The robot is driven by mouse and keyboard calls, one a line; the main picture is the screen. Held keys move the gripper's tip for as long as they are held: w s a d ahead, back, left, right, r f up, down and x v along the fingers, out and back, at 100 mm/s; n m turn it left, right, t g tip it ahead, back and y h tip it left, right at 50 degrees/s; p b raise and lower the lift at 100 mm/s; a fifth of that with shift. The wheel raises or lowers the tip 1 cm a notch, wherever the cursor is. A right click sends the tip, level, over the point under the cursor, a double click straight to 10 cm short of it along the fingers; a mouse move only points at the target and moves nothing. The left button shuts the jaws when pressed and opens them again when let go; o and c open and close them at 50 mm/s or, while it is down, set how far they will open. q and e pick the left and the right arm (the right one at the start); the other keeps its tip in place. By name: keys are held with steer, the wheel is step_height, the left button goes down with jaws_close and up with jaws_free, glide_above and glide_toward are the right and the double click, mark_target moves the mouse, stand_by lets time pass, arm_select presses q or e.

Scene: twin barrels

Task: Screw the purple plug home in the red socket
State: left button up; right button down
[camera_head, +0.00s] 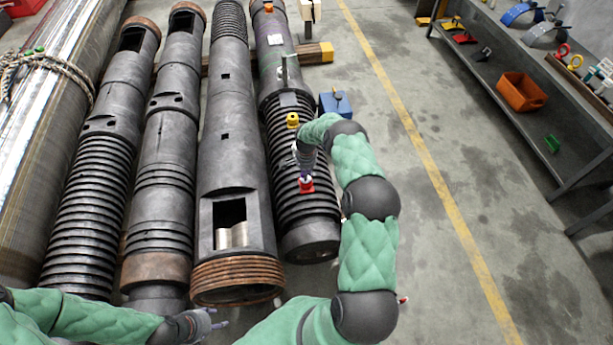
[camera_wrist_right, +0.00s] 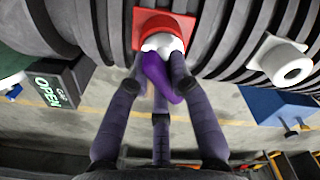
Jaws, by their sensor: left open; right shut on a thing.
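The red socket (camera_wrist_right: 168,20) is a square red block on the ribbed dark barrel; in the head view it shows on the right-hand barrel (camera_head: 306,186). The purple plug (camera_wrist_right: 160,72) has a curved purple grip, and a white round part (camera_wrist_right: 163,43) lies between it and the socket. The white part meets the socket's face; how deep it sits is hidden. My right gripper (camera_wrist_right: 158,80) has its fingers closed around the plug; it also shows in the head view (camera_head: 304,172). My left gripper (camera_head: 210,324) is open and empty at the bottom, apart from the barrels' fittings.
A pale round fitting (camera_wrist_right: 291,68) sits beside the red socket in the wrist view. A yellow fitting (camera_head: 292,120) stands higher on the same barrel. A blue box (camera_head: 335,103) stands to its right. A shelf (camera_head: 470,75) lines the right; the floor between is clear.

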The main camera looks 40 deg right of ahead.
steer(key=c, duration=1)
jaws_free()
steer(key=shift+f, duration=0.25)
steer(key=shift+c, duration=0.2)
steer(key=shift+r, duration=0.1)
steer(key=shift+r+p, duration=2)
steer(key=shift+r, duration=1.6)
